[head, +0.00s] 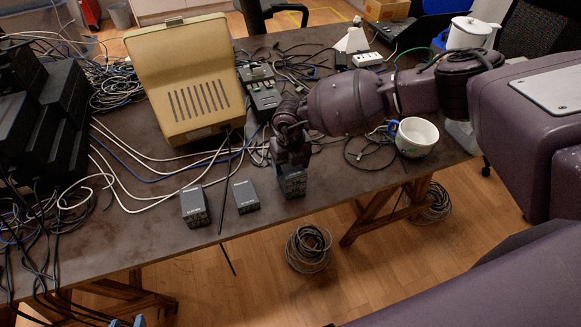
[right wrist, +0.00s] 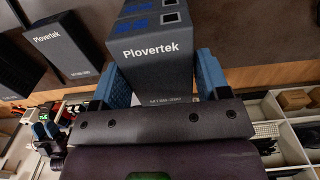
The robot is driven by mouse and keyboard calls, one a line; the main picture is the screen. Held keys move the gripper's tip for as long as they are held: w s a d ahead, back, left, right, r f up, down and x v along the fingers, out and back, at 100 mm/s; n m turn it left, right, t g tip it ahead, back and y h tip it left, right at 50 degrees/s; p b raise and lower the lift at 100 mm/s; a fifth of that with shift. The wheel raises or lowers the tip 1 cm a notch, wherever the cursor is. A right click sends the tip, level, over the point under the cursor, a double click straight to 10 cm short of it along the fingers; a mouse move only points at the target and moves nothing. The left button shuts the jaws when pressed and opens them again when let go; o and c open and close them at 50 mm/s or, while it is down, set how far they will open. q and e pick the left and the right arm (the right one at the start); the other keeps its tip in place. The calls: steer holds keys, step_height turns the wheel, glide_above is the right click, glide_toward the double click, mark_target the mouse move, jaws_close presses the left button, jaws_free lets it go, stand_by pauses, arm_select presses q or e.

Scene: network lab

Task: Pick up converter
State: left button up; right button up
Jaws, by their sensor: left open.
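Three small dark grey converter boxes are near the table's front edge. One converter (head: 293,184) is between the blue fingers of my right gripper (head: 291,168), which reaches down on it from above. Two more converters (head: 195,206) (head: 246,196) stand to the left. Only the blue fingertips of my left gripper (head: 126,322) show at the bottom edge; it is open.
A beige device (head: 187,80) stands on the table (head: 150,222) behind the converters. Loose cables cover the left and back. Black boxes (head: 42,125) stack at the left. A white mug (head: 416,136) stands right of my right gripper. A cable coil (head: 309,248) lies on the floor.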

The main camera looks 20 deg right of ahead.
steer(key=c, duration=0.6)
steer(key=shift+c, duration=0.2)
steer(key=shift+r, duration=0.15)
